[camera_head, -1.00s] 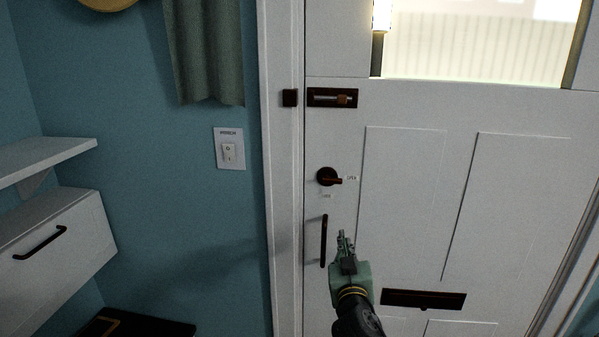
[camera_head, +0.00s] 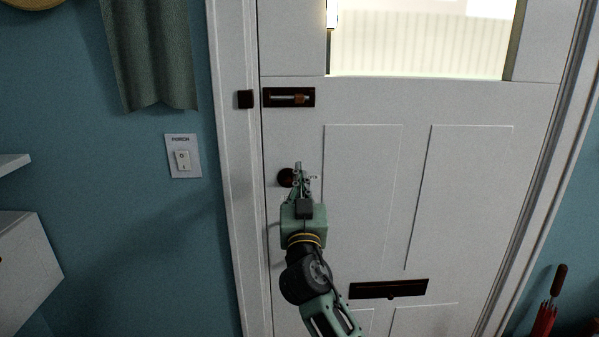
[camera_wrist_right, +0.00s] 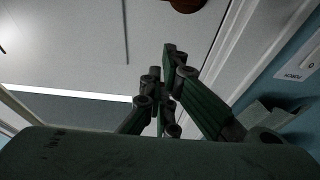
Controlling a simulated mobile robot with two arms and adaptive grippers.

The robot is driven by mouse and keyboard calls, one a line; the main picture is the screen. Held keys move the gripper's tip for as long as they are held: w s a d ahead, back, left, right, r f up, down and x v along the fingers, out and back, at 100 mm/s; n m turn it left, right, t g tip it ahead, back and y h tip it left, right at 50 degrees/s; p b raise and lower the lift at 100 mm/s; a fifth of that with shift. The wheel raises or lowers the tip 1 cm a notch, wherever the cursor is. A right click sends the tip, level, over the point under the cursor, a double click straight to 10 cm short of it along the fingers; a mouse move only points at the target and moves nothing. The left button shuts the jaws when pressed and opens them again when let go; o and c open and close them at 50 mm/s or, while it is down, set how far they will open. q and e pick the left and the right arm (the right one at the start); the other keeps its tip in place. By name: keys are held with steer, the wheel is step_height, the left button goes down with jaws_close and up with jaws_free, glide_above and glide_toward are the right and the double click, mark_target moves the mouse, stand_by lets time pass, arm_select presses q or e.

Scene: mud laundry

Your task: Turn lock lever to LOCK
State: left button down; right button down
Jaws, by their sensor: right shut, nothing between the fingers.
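The lock lever (camera_head: 286,177) is a dark round knob on the white door (camera_head: 365,200), near its left edge. My right gripper (camera_head: 299,168) is shut and empty. In the head view its fingertips overlap the right side of the lever and hide its arm; I cannot tell whether they touch. In the right wrist view the closed fingers (camera_wrist_right: 168,75) point up towards the door, and a reddish-brown round part (camera_wrist_right: 186,4), likely the lever, shows at the top edge. The small labels beside the lever are mostly covered. My left gripper is not in view.
A sliding bolt (camera_head: 289,97) sits above the lever, with its dark keeper (camera_head: 245,99) on the frame. A mail slot (camera_head: 388,289) is low on the door. A porch switch (camera_head: 183,158) is on the blue wall. A red umbrella (camera_head: 545,318) stands at lower right.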

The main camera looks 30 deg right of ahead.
steer(key=p+x, duration=0.3)
steer(key=x, duration=0.5)
steer(key=shift+s+f, duration=0.1)
steer(key=shift+f, duration=2)
